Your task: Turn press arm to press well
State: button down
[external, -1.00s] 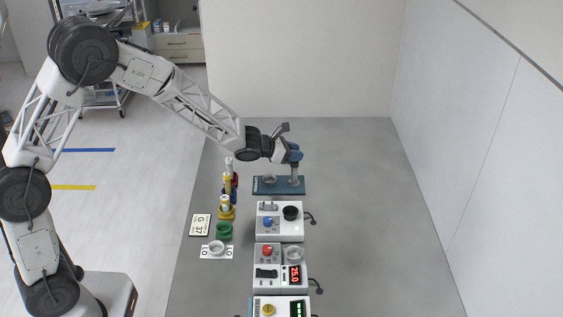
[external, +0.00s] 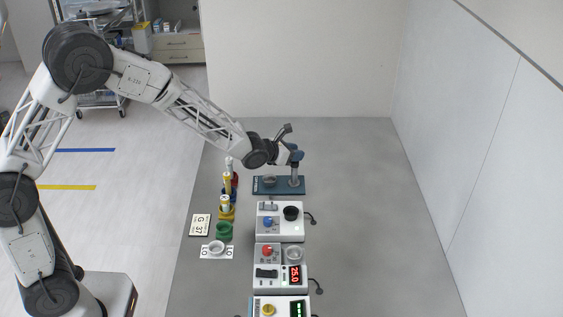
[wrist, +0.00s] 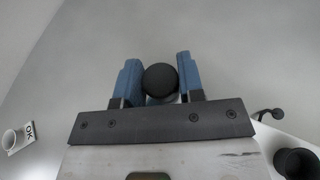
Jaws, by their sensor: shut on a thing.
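The press stands at the far end of the row, with a dark blue base plate (external: 262,191), a grey upright post (external: 294,174) and a round grey press well (external: 269,181) on the left of the plate. My gripper (external: 296,156) is at the top of the post. In the wrist view its two blue fingers (wrist: 160,80) are shut on a round black knob (wrist: 160,79), which seems to be the end of the press arm. The rest of the press arm is hidden behind my gripper. The well looks uncovered from above.
White and grey device boxes (external: 264,234) run towards the camera in front of the press. The grey surface to the right is clear.

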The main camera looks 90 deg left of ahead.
jog(key=shift+r, duration=0.15)
jog(key=c, duration=0.7)
grip_release()
jog(key=shift+c, duration=0.2)
jog(key=shift+s, duration=0.15)
jog(key=v, duration=0.7)
jog(key=shift+s+d, duration=0.15)
jog(key=shift+d, duration=0.05)
